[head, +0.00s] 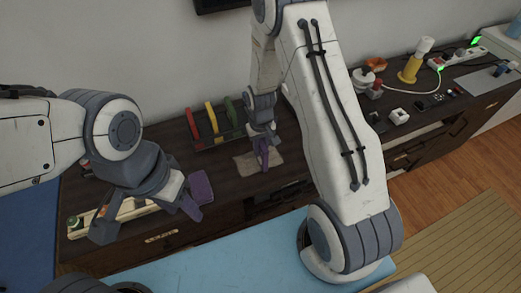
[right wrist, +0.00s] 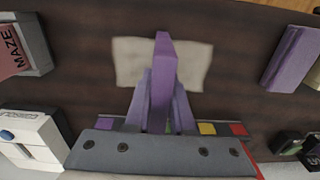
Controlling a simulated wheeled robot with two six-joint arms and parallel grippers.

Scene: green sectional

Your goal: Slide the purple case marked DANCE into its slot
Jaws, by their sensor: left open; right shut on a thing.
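My right gripper (head: 263,143) is shut on a purple case (head: 263,160), held upright above the dark cabinet top. The case shows edge-on between the fingers in the right wrist view (right wrist: 164,65); no lettering is readable on it. A rack (head: 222,142) with red, yellow and green upright cases stands just left of this gripper. The rack's edge, with coloured squares including purple (right wrist: 118,123), shows low in the right wrist view, partly hidden by the gripper. My left gripper (head: 148,216) is open at the cabinet's front left.
A beige mat (head: 243,163) lies under the held case. A pale wooden holder (head: 130,210) is at the left. Several small items crowd the right end.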

